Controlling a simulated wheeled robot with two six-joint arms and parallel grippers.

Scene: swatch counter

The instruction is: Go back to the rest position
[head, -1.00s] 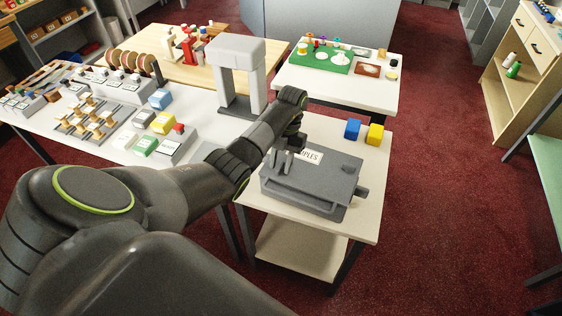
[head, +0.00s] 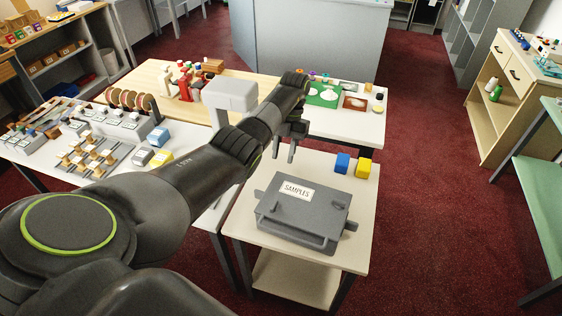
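My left arm reaches in from the lower left across the white tables. My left gripper (head: 285,152) hangs in the air above the far left part of the small white table, above and behind the grey samples case (head: 302,215). Its two fingers point down and stand a little apart, with nothing seen between them. The case is shut, has a "SAMPLES" label on its lid and sits on the small white table (head: 245,222). My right gripper is not in view.
A grey arch (head: 230,97) stands left of my forearm. A green mat (head: 322,96) lies on the far table. The red floor (head: 430,200) on the right is clear.

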